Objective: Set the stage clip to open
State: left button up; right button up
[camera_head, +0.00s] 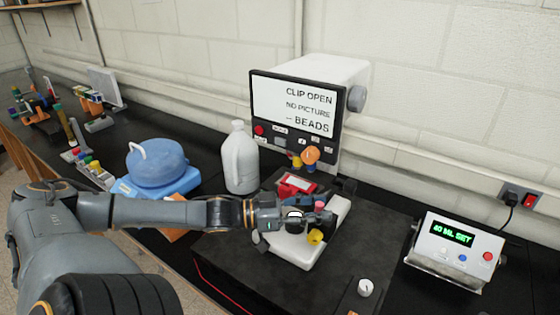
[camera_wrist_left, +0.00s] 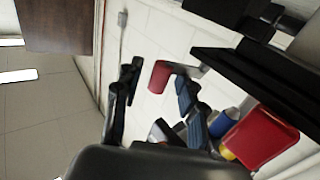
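A microscope-like device with a white base (camera_head: 296,252) stands on a dark mat, with yellow and pink-red knobs on it. A screen (camera_head: 292,103) behind it reads "CLIP OPEN", "NO PICTURE" and "BEADS". My left gripper (camera_head: 312,216) is over the device's stage and hides much of it, so I cannot make out the clip itself. In the left wrist view my left gripper (camera_wrist_left: 158,78) has its fingers apart. A red cylinder (camera_wrist_left: 158,76) stands between the fingertips, with a visible gap on the left side. My right gripper is not in view.
A white jug (camera_head: 240,160) and a blue rounded device (camera_head: 157,165) stand left of the screen. A display box (camera_head: 455,250) reading "40 ML SET" stands at the right. A small dial (camera_head: 365,287) is on the mat's front right, and the mat between is clear.

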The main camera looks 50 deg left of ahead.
pick_arm(q)
jog(key=v, duration=1.1)
dwell(0.6)
